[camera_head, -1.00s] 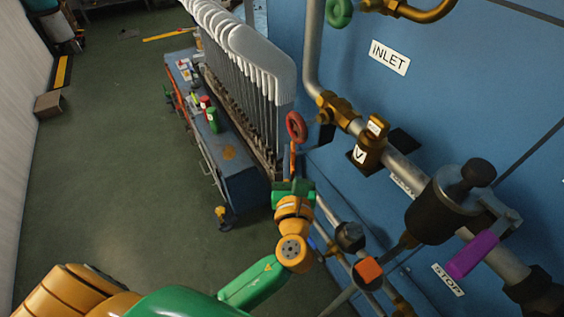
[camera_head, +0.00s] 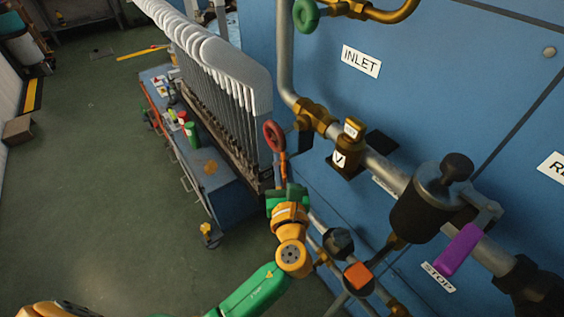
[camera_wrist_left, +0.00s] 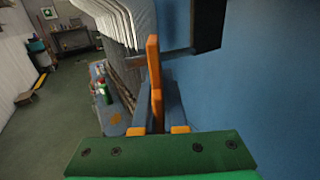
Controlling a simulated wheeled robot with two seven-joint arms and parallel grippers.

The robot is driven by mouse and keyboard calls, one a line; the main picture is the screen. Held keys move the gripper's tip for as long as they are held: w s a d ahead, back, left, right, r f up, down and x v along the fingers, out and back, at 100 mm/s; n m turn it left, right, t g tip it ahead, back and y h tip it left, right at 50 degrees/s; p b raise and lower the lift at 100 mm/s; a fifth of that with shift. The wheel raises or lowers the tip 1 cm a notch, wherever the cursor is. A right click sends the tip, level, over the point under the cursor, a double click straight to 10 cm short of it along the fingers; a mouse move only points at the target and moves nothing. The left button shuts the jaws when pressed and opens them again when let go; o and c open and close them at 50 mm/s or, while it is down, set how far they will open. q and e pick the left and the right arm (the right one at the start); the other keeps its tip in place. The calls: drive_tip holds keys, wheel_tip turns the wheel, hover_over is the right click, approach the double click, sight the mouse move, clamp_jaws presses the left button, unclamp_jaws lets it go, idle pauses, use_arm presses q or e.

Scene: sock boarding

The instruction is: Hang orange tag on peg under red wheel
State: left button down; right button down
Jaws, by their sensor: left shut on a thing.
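My left gripper (camera_head: 285,181) is shut on the orange tag (camera_head: 283,163). The tag stands up from the fingers as a thin strip, edge-on in the left wrist view (camera_wrist_left: 154,80). The red wheel (camera_head: 274,135) is just above the tag in the head view, close to the blue wall. I cannot tell whether tag and wheel touch. My right gripper is not in view.
The blue wall (camera_head: 400,100) carries pipes, a brass valve (camera_head: 348,150), a dark valve body with a purple lever (camera_head: 459,249) and an orange block (camera_head: 358,276).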

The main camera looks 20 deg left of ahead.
use_arm(q)
drive_tip(key=c, duration=0.9)
unclamp_jaws()
